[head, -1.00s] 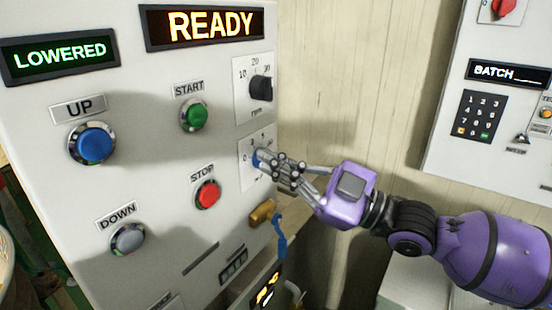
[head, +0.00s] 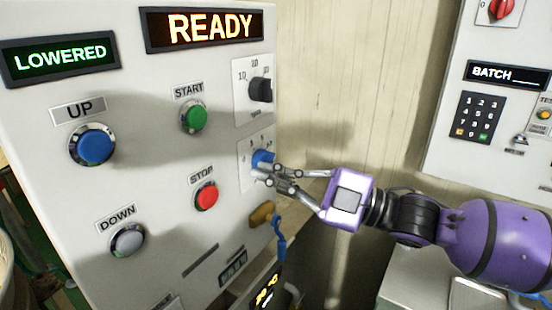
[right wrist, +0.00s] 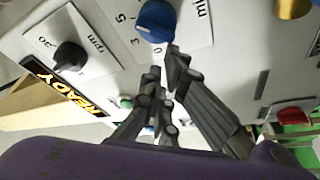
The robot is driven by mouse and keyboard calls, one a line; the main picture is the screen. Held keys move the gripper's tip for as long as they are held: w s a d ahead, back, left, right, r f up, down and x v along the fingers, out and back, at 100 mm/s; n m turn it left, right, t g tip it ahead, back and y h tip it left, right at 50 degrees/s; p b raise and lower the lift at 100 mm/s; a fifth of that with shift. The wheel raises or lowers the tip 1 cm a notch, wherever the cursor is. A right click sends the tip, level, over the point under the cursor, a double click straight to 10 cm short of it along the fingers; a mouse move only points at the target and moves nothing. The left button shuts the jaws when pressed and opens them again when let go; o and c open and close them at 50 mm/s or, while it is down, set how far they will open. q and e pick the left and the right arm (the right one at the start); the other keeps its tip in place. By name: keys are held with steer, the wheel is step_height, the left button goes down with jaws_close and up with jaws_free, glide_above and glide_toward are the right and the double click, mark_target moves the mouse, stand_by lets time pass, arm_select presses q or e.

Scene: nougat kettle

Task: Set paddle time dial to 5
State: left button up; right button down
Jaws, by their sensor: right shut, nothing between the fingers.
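The paddle time dial is a blue knob (head: 262,158) on a white scale plate marked in min, on the panel's right side. In the right wrist view the blue knob (right wrist: 157,20) is at the top, with 0, 3 and 5 printed around it. A small light mark shows on its lower left, but I cannot tell its exact reading. My right gripper (head: 268,173) is shut and empty, its fingertips just in front of the knob's lower edge. In the wrist view the fingertips (right wrist: 166,72) lie just below the knob; contact is unclear. My left gripper is not in view.
A black rpm knob (head: 260,89) is above the dial. The green START button (head: 194,117) and red STOP button (head: 207,196) are to its left. A brass fitting (head: 262,214) with a blue cable is below. A BATCH panel (head: 505,75) stands at right.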

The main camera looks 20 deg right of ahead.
steer(key=shift+f+n+g, duration=0.4)
steer(key=shift+n+g, duration=0.1)
steer(key=shift+n, duration=0.7)
stand_by(0.5)
